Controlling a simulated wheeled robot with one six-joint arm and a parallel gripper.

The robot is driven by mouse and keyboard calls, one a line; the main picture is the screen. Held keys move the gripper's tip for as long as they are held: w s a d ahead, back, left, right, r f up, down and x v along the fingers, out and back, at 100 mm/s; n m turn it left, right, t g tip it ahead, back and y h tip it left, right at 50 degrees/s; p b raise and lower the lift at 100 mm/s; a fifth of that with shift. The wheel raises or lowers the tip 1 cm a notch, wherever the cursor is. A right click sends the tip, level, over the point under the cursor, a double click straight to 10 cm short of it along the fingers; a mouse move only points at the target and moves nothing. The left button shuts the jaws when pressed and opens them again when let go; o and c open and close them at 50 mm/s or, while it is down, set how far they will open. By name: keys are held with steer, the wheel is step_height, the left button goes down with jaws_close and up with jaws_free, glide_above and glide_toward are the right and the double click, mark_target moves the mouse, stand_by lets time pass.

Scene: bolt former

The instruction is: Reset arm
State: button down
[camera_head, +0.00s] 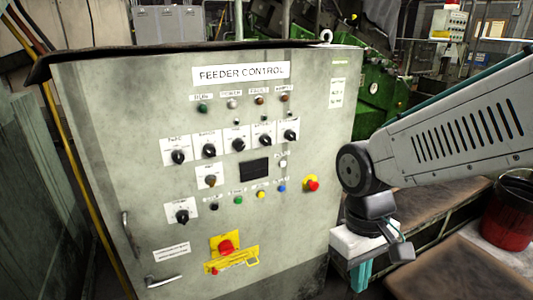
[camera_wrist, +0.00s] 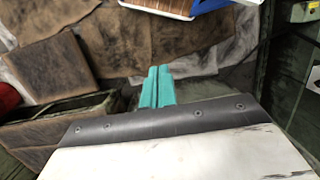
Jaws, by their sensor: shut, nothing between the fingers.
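My arm reaches in from the right in the head view, and my gripper (camera_head: 361,275) hangs from its end, pointing down. Its teal fingers are together, with nothing between them. In the wrist view my gripper (camera_wrist: 157,88) shows as two teal fingers side by side, beyond a dark edge and a white cover. The gripper is to the right of the feeder control cabinet (camera_head: 110,150) and appears apart from it.
The grey cabinet carries several knobs, coloured buttons, a red emergency stop (camera_head: 312,184) and a yellow-mounted red switch (camera_head: 226,247). Green machinery (camera_head: 378,90) stands behind. A red bucket (camera_head: 508,222) is at the right, near brown stained surfaces (camera_head: 460,262).

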steer(key=s+d+r+m+t, duration=0.3)
steer(key=s+d+r+m, duration=0.2)
steer(key=s+d+r, duration=0.2)
steer(key=d+r, duration=0.2)
steer(key=d, duration=0.1)
steer(key=shift+r+t+y, duration=0.2)
steer(key=shift+t+y, duration=0.1)
steer(key=shift+d, duration=0.1)
steer(key=c, duration=1.8)
jaws_free()
